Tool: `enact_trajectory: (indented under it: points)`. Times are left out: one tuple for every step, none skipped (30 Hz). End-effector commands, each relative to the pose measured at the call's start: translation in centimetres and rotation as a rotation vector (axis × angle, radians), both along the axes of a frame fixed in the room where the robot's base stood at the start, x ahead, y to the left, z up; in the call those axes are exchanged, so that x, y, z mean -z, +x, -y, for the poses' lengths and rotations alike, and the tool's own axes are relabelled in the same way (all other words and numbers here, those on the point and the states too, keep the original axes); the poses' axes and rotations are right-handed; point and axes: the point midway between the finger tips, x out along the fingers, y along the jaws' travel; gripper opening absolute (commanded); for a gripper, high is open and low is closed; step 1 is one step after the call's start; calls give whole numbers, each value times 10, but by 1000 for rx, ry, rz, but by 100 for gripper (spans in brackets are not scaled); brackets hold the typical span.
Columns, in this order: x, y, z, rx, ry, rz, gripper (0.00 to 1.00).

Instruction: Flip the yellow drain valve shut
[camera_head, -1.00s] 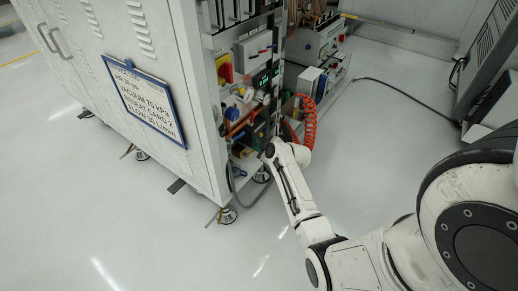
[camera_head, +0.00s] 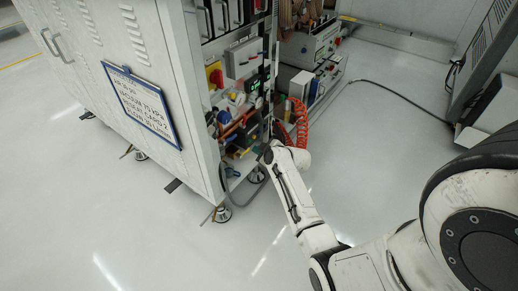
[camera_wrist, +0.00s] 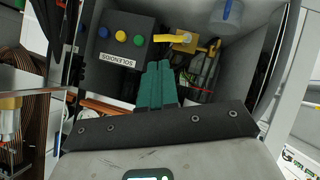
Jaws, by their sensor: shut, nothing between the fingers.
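The yellow drain valve (camera_wrist: 183,42) shows in the wrist view near the top, right of centre, with a brass-yellow body and a yellow lever. I cannot tell the lever's exact position. My gripper (camera_wrist: 157,68) has teal fingers, pressed together and empty, pointing into the cabinet. In the picture the fingertips lie below and left of the valve, with a gap between them. In the head view my arm reaches to the cabinet's open side, and its end hides the fingers; I cannot pick out the valve there.
A dark solenoids box (camera_wrist: 120,42) with blue, green and yellow buttons sits left of the valve. A blue cylinder (camera_wrist: 227,14) hangs at upper right. Cables run behind the fingers. An orange coiled hose (camera_head: 301,120) hangs beside my arm. The floor in front is clear.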

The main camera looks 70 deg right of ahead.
Motion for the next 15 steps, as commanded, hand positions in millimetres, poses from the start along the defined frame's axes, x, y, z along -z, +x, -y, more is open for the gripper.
enact_trajectory:
  points:
    - [-6, -5, -4, -1, 0, -1, 0]
    - [-7, -8, -5, -1, 0, -1, 0]
    - [-11, -12, -7, -1, -1, 0, 0]
    - [-12, -15, -9, -1, -1, 0, 0]
    - [-15, -18, -11, -1, -1, 0, 0]
    - [-17, -22, -13, -1, 0, -1, 0]
    - [-20, -26, -15, 0, -1, -1, 0]
    - [-22, -30, -18, -1, 0, -1, 0]
    - [-26, -34, -20, -1, 0, -1, 0]
    - [-29, -38, -23, -1, 1, 0, 0]
    - [-31, -42, -25, -1, 1, 0, 0]
    - [-35, -46, -28, -1, 0, -1, 0]
    - [-36, -50, -30, -1, 0, -1, 0]
    - [-38, -53, -31, -1, 0, -1, 0]
    - [-40, -57, -33, -1, 0, -1, 0]
